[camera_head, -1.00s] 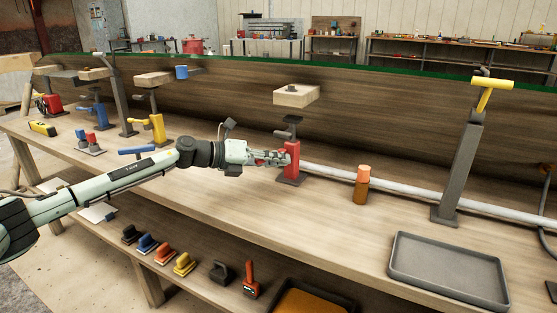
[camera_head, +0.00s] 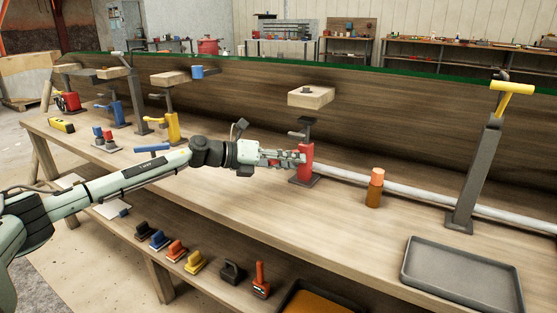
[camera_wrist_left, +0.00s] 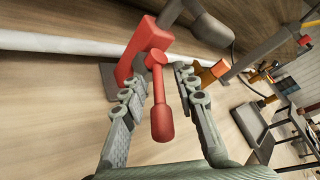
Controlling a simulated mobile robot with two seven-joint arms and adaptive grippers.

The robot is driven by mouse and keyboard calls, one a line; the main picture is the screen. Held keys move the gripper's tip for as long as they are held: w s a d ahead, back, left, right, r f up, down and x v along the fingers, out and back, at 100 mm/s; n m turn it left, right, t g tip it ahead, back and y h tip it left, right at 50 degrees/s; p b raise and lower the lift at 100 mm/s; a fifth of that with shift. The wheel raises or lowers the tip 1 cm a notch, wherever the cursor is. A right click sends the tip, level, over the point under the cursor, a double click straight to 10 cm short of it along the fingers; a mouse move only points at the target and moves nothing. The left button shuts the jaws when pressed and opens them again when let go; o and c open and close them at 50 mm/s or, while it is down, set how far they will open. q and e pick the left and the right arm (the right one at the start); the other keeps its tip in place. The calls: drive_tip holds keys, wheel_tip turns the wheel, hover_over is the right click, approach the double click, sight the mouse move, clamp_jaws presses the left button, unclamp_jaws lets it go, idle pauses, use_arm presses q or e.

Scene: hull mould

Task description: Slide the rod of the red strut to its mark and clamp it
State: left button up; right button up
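The red strut (camera_head: 305,166) stands on the bench against the dark hull wall. A grey rod (camera_head: 307,130) rises from its red body to a pale wooden block (camera_head: 311,97) at the top. My left gripper (camera_head: 300,157) is at the red body in the head view. In the left wrist view its two fingers (camera_wrist_left: 160,85) are spread on either side of a red lever (camera_wrist_left: 161,115) with a rounded end, with gaps visible. The strut's red body (camera_wrist_left: 140,50) is just beyond. I cannot make out the rod's mark. My right gripper is out of view.
A brown bottle with an orange cap (camera_head: 375,188) and a yellow-handled grey post (camera_head: 473,170) stand to the right. A white pipe (camera_head: 420,193) runs along the back. A grey tray (camera_head: 462,275) lies at the front right. The yellow strut (camera_head: 173,127) is left.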

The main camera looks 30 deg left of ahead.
use_arm(q)
drive_tip(key=v, duration=1)
drive_tip(key=shift+s+a, duration=0.15)
drive_tip(key=shift+a, duration=0.05)
drive_tip(key=shift+s+a+r, duration=0.3)
drive_tip(key=shift+s, duration=0.15)
